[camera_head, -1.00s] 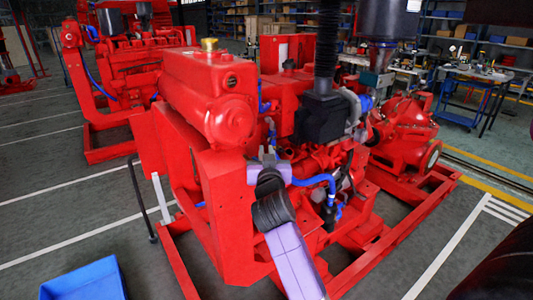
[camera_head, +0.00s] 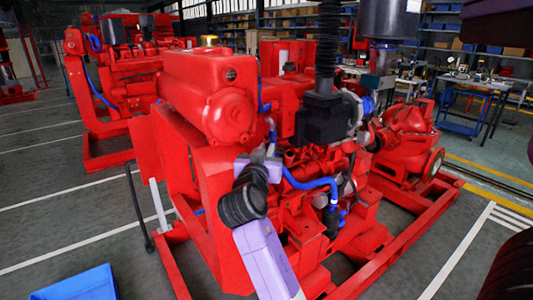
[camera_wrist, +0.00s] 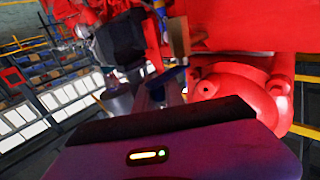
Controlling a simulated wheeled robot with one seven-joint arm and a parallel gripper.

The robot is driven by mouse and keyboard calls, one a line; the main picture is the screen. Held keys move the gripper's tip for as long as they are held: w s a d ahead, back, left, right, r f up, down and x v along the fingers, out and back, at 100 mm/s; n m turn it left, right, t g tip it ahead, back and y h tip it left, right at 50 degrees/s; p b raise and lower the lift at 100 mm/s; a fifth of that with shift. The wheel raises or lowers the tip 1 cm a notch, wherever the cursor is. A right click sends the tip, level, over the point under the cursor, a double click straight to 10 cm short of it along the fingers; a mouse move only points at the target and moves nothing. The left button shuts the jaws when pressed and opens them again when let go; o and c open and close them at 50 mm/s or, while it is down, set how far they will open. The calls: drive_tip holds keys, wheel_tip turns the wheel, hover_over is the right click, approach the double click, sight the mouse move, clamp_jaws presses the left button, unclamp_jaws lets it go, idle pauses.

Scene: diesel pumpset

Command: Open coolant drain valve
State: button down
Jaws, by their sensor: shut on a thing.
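The red diesel pumpset (camera_head: 215,175) fills the middle of the head view. My gripper (camera_head: 262,150) is at its near side, between the tall red front panel and the blue hose (camera_head: 312,184). Its fingers point up and away, toward the engine. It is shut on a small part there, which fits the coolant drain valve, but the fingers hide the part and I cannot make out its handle. In the wrist view my gripper (camera_wrist: 160,92) reaches toward the engine, with a rounded red casing (camera_wrist: 240,95) close on the right.
A black vertical pipe (camera_head: 328,50) and black box (camera_head: 322,120) rise behind my gripper. The red base frame (camera_head: 345,285) runs along the floor. A blue bin (camera_head: 80,285) lies at lower left. A second red pumpset (camera_head: 120,75) stands behind. Open floor lies left and right.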

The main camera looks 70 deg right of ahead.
drive_tip(key=shift+w, duration=0.1)
drive_tip(key=c, duration=1.4)
unclamp_jaws()
drive_tip(key=shift+a, duration=0.1)
drive_tip(key=b+v, duration=0.1)
drive_tip(key=v, duration=0.6)
drive_tip(key=shift+a, duration=0.4)
